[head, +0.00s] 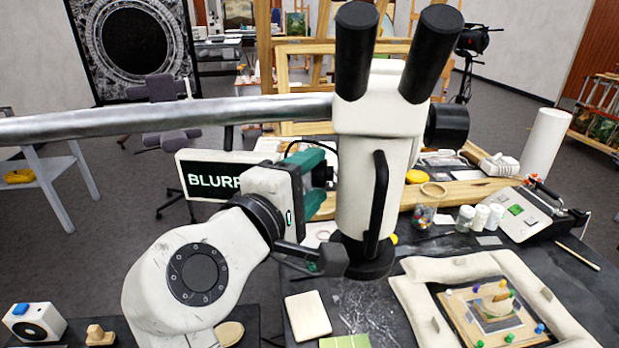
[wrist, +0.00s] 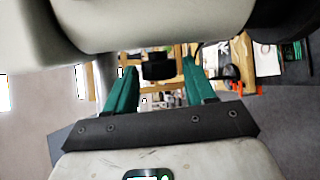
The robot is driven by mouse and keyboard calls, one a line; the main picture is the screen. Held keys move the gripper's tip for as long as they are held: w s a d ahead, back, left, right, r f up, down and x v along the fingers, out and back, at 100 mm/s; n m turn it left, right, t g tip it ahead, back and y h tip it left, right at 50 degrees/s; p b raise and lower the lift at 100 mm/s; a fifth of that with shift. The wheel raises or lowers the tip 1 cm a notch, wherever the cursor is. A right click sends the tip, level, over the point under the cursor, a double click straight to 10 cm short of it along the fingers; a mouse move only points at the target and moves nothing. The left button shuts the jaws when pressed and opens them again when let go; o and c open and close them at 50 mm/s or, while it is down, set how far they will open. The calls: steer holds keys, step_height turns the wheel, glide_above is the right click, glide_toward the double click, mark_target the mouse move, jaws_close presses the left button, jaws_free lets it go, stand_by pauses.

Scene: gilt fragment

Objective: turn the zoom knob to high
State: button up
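A white stereo microscope (head: 372,185) with two black eyepieces hangs from a grey metal arm. A large black knob (head: 447,125) sticks out on its right side. A smaller black knob (head: 322,175) shows on its left side; no label tells which is the zoom knob. My gripper (head: 318,172) is at the left knob. In the wrist view, the green fingers of my gripper (wrist: 158,85) are spread, with a black knob (wrist: 158,66) between their tips and gaps on both sides.
Below the microscope, a framed piece (head: 492,310) with coloured pins lies among beige cushions (head: 415,290) on a dark table. Jars (head: 466,218) and a control box (head: 525,208) stand to the right. The grey boom (head: 180,118) crosses above my arm.

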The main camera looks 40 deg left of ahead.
steer(key=c, duration=0.8)
steer(key=shift+f+b, duration=0.1)
steer(key=shift+b, duration=0.2)
